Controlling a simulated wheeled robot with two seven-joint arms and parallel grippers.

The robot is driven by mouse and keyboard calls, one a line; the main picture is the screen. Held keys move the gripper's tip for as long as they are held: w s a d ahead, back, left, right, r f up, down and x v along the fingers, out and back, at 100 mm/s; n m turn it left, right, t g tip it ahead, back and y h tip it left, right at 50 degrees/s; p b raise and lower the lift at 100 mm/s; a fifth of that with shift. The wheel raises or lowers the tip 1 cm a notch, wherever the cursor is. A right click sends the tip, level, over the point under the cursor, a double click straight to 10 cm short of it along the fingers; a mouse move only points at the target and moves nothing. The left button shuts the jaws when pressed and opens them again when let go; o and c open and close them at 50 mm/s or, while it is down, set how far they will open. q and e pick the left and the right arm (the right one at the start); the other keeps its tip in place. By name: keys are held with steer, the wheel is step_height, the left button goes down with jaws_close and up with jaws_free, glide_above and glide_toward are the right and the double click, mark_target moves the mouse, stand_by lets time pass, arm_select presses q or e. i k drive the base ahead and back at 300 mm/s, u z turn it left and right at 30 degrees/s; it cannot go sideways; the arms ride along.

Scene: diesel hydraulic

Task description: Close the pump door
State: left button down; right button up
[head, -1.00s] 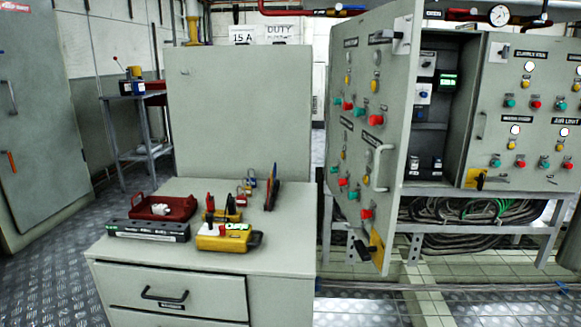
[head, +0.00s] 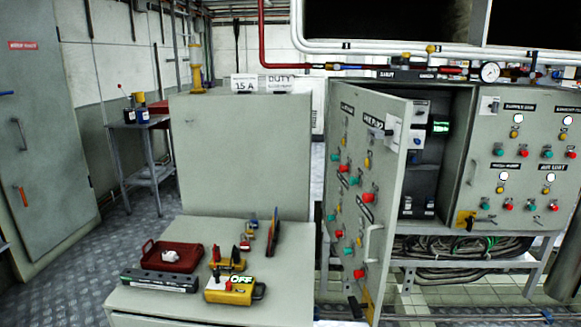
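The pump door (head: 368,195) is a grey cabinet door with red, green and yellow buttons, a pale vertical handle (head: 373,243) and a yellow-and-black switch near its lower corner. It stands swung open toward me, hinged at the left side of the control cabinet (head: 525,165). Behind it, the open compartment (head: 428,150) shows white and dark devices and a green-lit display. Neither of my grippers shows in the head view.
A grey workbench (head: 190,304) at front left carries a red tray (head: 172,256), a yellow meter (head: 230,290) and tools. A grey locker (head: 45,140) stands at far left. Cables (head: 470,247) hang under the cabinet. Chequered floor is free between locker and bench.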

mark_target(369, 229)
steer(key=u, duration=0.7)
steer(key=i, duration=0.5)
steer(key=z, duration=1.4)
